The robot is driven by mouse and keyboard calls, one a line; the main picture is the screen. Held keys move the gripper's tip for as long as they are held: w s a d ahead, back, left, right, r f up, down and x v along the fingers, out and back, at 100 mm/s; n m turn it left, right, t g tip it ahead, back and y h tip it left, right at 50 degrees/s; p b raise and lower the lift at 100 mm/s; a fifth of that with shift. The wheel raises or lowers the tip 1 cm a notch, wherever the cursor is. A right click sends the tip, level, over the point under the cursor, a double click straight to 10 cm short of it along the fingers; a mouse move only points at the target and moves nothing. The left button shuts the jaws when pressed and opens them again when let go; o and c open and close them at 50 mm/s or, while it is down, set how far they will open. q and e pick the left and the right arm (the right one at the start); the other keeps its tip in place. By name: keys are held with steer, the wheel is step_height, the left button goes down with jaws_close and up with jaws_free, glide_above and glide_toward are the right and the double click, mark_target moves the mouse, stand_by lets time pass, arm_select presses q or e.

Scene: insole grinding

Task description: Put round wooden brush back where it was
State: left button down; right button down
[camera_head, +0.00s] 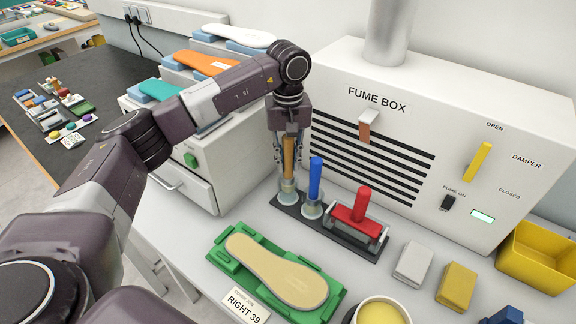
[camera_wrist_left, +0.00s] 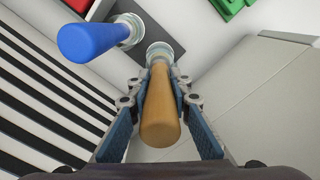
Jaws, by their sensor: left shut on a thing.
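The round wooden brush (camera_head: 289,160) stands upright at the left end of the dark rack (camera_head: 345,240), with its round base at or in the rack's left place; I cannot tell if it is fully seated. My left gripper (camera_head: 288,165) comes down from above and is shut on its wooden handle. In the left wrist view the handle (camera_wrist_left: 160,115) lies between the two fingers (camera_wrist_left: 159,110), with the round metal base beyond. A blue-handled brush (camera_head: 315,180) stands just right of it in the rack. My right gripper is not in view.
A red-handled tool (camera_head: 355,210) sits at the rack's right end. The fume box (camera_head: 420,130) stands behind the rack, and a drawer unit (camera_head: 180,160) to the left. A green holder (camera_head: 222,250) with a tan insole (camera_head: 277,272) lies in front. Grey (camera_head: 412,262) and yellow (camera_head: 456,287) blocks lie right.

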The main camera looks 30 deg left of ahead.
mark_target(288, 169)
arm_select(q)
step_height(288, 169, down, 3)
steer(key=shift+r+p, duration=0.2)
steer(key=shift+p, duration=0.1)
steer(key=shift+f, duration=0.3)
steer(key=c, duration=1.8)
jaws_free()
steer(key=shift+o, duration=0.2)
steer(key=shift+r, duration=0.15)
steer(key=shift+r, duration=0.2)
step_height(288, 169, up, 10)
steer(key=b, duration=0.4)
steer(key=shift+r, duration=0.85)
